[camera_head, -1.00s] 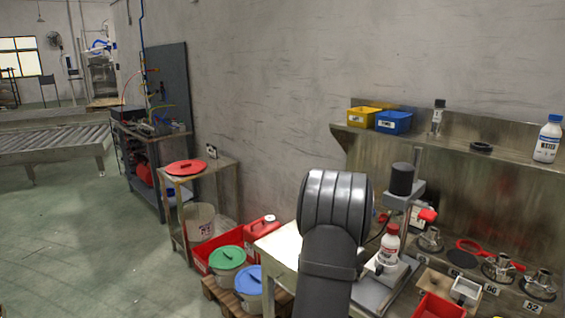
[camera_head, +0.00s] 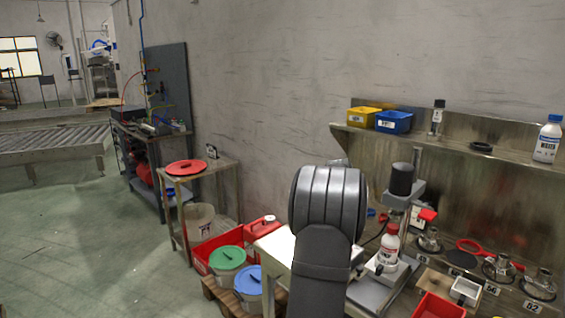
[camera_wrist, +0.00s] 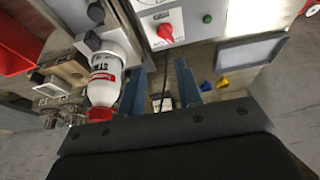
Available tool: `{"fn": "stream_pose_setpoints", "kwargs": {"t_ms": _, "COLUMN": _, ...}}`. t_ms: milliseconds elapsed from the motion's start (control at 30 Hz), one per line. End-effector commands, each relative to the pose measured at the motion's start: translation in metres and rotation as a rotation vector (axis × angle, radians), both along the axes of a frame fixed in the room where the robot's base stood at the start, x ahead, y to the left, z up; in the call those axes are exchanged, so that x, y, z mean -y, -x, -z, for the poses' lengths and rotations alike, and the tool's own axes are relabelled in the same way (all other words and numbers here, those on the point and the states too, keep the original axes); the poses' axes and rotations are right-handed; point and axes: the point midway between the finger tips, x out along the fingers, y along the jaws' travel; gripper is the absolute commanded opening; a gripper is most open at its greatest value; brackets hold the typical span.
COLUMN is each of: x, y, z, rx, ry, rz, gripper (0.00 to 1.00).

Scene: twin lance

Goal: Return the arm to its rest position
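My gripper (camera_wrist: 160,76) shows in the wrist view as two blue-grey fingers standing apart with nothing between them. In the head view my dark arm rises at the bottom centre and hides the gripper's fingers. A white bottle with a red label (camera_wrist: 105,75) is left of the fingers in the wrist view, apart from the left finger as far as I can tell. In the head view the same kind of bottle (camera_head: 388,247) stands upright on the stand with the black motor (camera_head: 402,180), right of my arm.
A steel shelf (camera_head: 470,146) on the right bears a yellow bin (camera_head: 363,117), a blue bin (camera_head: 394,122) and bottles. Below are a red tray (camera_head: 438,306) and metal fittings. Lidded buckets (camera_head: 227,258) stand left of my arm. Open floor (camera_head: 80,240) lies at the left.

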Motion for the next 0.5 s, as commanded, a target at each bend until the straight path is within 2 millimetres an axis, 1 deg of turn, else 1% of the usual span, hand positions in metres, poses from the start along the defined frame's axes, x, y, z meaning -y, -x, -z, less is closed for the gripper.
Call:
{"fn": "stream_pose_setpoints", "kwargs": {"t_ms": 100, "x": 0.003, "y": -0.007, "z": 0.017, "rx": -0.006, "ry": -0.001, "rz": 0.076, "gripper": 0.32}}
{"fn": "stream_pose_setpoints", "kwargs": {"t_ms": 200, "x": 0.005, "y": -0.013, "z": 0.028, "rx": -0.007, "ry": 0.001, "rz": 0.134, "gripper": 0.32}}
{"fn": "stream_pose_setpoints", "kwargs": {"t_ms": 333, "x": 0.007, "y": -0.017, "z": 0.039, "rx": -0.007, "ry": 0.002, "rz": 0.192, "gripper": 0.32}}
{"fn": "stream_pose_setpoints", "kwargs": {"t_ms": 500, "x": 0.009, "y": -0.020, "z": 0.046, "rx": -0.004, "ry": 0.005, "rz": 0.233, "gripper": 0.32}}
